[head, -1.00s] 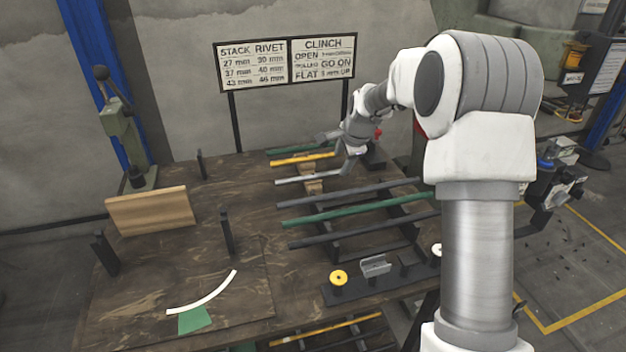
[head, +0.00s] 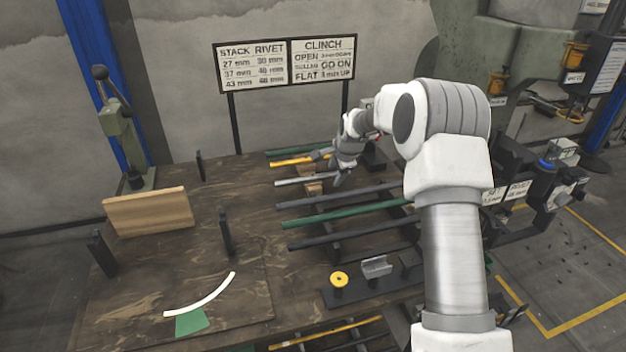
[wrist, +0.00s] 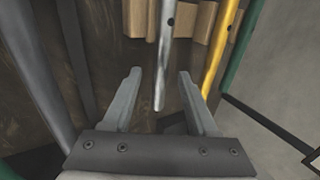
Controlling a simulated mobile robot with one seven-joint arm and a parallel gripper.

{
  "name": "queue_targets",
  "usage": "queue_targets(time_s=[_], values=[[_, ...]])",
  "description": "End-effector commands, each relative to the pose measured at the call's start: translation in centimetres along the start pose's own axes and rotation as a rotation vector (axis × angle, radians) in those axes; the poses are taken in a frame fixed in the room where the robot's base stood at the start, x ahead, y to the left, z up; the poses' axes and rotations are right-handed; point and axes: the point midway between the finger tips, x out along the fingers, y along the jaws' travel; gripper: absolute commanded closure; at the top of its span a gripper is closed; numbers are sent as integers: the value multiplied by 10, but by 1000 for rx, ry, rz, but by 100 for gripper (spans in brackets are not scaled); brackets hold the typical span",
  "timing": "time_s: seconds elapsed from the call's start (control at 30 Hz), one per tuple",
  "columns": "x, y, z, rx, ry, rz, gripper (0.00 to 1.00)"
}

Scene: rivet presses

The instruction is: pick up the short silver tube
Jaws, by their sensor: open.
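The short silver tube (head: 295,181) lies on a wooden rest on the bench, between a yellow tube and a longer grey tube. In the wrist view the silver tube (wrist: 165,48) has a dark hole in its side, and its near end shows between my finger tips. My gripper (head: 328,168) is at the right end of this tube, fingers spread. In the wrist view my gripper (wrist: 158,76) is open, one finger on each side of the tube with gaps, holding nothing. I cannot tell the height of the fingers over the tube.
A yellow tube (wrist: 224,50) lies close to the right finger in the wrist view. A long grey tube (wrist: 35,70) lies to the left. Green tubes (head: 350,215) and dark tubes lie on the rack. A wooden block (head: 150,211) and a green press (head: 117,125) stand at left.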

Motion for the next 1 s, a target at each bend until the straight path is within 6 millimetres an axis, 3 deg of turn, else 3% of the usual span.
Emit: queue_targets(time_s=[0.07,0.3,0.4,0.83,1.0], values=[[0,0,0,0,0,0,43],[0,0,0,0,0,0,86],[0,0,0,0,0,0,100],[-1,-1,0,0,0,-1,100],[-10,-6,0,0,1,-1,100]])
